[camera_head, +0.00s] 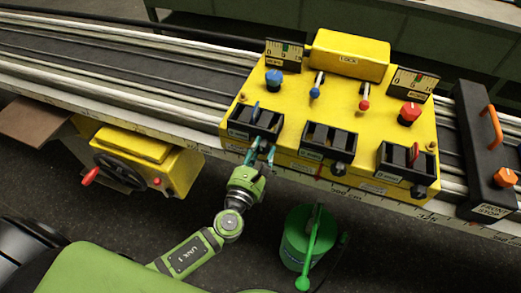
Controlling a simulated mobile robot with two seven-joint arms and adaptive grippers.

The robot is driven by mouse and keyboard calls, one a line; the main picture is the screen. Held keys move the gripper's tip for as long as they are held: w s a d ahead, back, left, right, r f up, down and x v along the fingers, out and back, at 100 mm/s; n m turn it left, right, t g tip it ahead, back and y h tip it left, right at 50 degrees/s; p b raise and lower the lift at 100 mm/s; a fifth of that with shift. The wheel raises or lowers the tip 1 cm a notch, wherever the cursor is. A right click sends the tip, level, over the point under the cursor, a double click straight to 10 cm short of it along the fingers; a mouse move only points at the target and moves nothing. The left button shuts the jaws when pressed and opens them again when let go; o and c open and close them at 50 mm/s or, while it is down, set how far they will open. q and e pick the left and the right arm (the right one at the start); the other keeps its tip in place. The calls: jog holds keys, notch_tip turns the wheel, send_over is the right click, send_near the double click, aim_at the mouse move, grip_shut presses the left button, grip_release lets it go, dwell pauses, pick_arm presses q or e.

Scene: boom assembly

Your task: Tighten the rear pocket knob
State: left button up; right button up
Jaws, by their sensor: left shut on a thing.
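A yellow carriage (345,110) sits on the rail, with three black pockets along its front edge: a left pocket (256,121), a middle pocket (329,142) and a right pocket (407,160). Dark knobs show under the middle pocket (338,169) and the right pocket (418,191). My left gripper (261,152) is shut at the front face just under the left pocket, on what appears to be that pocket's knob; the fingers hide most of it. The pocket labels are too small to read. My right gripper is not in view.
A green bucket (294,240) with a green-handled tool stands on the floor right of my left arm. A yellow box with a handwheel (118,172) hangs from the rail at left. A black end block (480,140) with orange handle and knob is at right.

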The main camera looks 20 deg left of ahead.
pick_arm(q)
jog(key=shift+r, duration=0.1)
jog(key=o, duration=1.1)
jog(key=shift+w, duration=0.1)
jog(key=shift+o, duration=0.2)
jog(key=s, duration=1.2)
jog(key=shift+a, duration=0.25)
